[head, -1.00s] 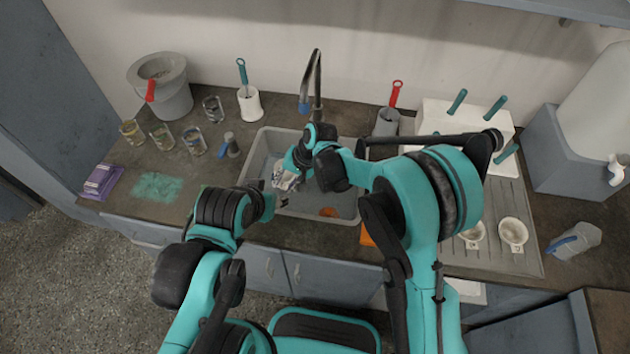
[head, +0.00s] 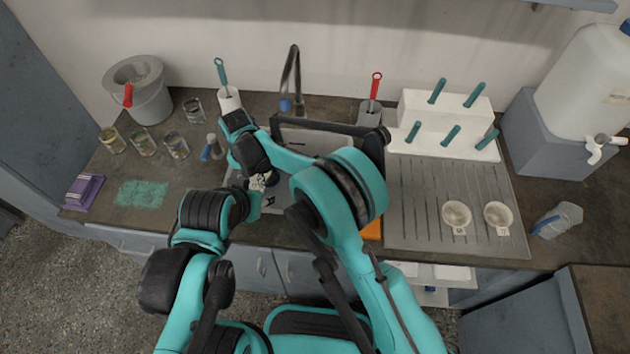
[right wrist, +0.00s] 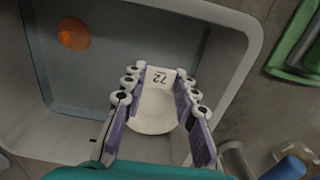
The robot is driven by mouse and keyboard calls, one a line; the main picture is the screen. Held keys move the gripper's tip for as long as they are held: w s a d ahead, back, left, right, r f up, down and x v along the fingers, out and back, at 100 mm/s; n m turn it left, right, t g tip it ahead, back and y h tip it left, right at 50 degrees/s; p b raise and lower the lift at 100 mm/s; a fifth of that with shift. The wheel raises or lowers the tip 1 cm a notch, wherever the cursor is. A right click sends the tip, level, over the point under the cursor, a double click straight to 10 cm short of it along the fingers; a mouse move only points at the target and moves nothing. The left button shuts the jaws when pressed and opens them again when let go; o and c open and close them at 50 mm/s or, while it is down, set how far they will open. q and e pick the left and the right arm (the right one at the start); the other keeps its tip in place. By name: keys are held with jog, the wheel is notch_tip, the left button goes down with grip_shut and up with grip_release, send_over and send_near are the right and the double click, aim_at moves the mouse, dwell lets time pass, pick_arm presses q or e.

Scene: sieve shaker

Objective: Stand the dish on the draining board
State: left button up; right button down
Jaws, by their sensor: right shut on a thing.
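A small white dish marked 72 (right wrist: 153,108) is between the fingers of my right gripper (right wrist: 158,103) in the right wrist view, over the grey sink (head: 295,203). In the head view the right gripper (head: 262,181) hangs over the left part of the sink, and the dish is mostly hidden there. The ribbed steel draining board (head: 415,205) lies right of the sink and carries two other small white dishes (head: 456,217) (head: 498,216). My left arm reaches to the sink's front left; its fingertips are not clear.
A white rack with teal pegs (head: 445,115) stands at the back of the board. A faucet (head: 292,75) rises behind the sink. A grey holder with a red-handled tool (head: 371,110) is near the back. The board's left and middle are clear. An orange disc (right wrist: 73,34) lies in the sink.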

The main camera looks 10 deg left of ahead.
jog(key=w+d+r+m+p, duration=0.15)
jog(key=d+r, duration=0.25)
jog(key=d, duration=1)
jog(key=d+r+m+p, duration=0.25)
jog(key=d+r, duration=0.25)
jog(key=d, duration=0.8)
jog(key=s+d+r+m+p, duration=0.2)
jog(key=s+d+m, duration=0.1)
jog(key=s+d, duration=0.7)
jog(key=s+d+r+m+p, duration=0.2)
jog(key=s+d+r, duration=0.1)
jog(key=s+d, duration=0.8)
jog(key=w+a+f+b, duration=0.1)
jog(key=w+f, duration=0.1)
jog(key=w, duration=0.1)
jog(key=w+a+f+b, duration=0.1)
jog(key=w+a+f, duration=0.1)
jog(key=w+f, duration=0.1)
jog(key=w+a+f+b, duration=0.2)
jog(key=w, duration=0.3)
jog(key=shift+w+f, duration=0.15)
jog(key=shift+w, duration=0.05)
notch_tip(320, 180, down, 4)
jog(key=shift+f+b, duration=0.1)
jog(key=shift+b, duration=0.8)
